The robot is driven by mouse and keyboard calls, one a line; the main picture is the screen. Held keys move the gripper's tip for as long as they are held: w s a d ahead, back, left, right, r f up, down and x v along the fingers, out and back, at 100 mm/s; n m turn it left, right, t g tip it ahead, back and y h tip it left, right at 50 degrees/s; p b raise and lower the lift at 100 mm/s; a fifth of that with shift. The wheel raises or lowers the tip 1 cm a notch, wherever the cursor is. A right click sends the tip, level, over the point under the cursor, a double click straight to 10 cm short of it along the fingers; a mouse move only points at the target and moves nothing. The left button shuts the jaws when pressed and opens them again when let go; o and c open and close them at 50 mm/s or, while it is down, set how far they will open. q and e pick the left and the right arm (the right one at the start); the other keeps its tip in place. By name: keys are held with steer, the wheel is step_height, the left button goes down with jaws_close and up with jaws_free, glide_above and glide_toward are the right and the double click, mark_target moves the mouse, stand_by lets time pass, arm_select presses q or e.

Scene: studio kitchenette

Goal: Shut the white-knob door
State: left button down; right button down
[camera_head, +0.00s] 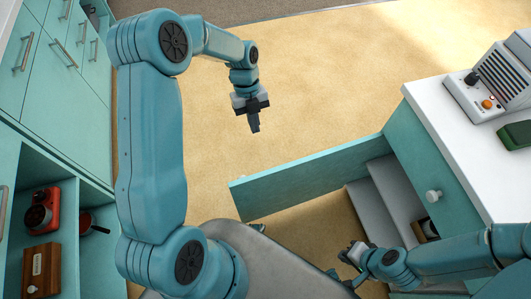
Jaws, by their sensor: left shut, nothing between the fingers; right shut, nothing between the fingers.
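A teal door (305,174) stands open from the right cabinet, swung out over the floor. A white knob (433,196) sits on the teal cabinet front (412,160), to the right of the open door. My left gripper (255,129) is shut and empty, above the floor beyond the door and apart from it. My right gripper (350,252) is shut and empty, low in front of the cabinet opening, on the near side of the door.
Grey-white interior surfaces (375,205) show in the opening. The white countertop (440,125) holds a device with knobs (490,85) and a green object (515,135). At left are teal drawers (60,75) and shelves with a red appliance (42,212). Tan floor (330,80) beyond the door is clear.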

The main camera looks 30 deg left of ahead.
arm_select(q)
steer(key=s+d+f, duration=0.5)
steer(key=d+f, duration=0.1)
steer(key=f, duration=0.2)
steer(key=shift+f, duration=0.3)
steer(key=shift+d, duration=0.1)
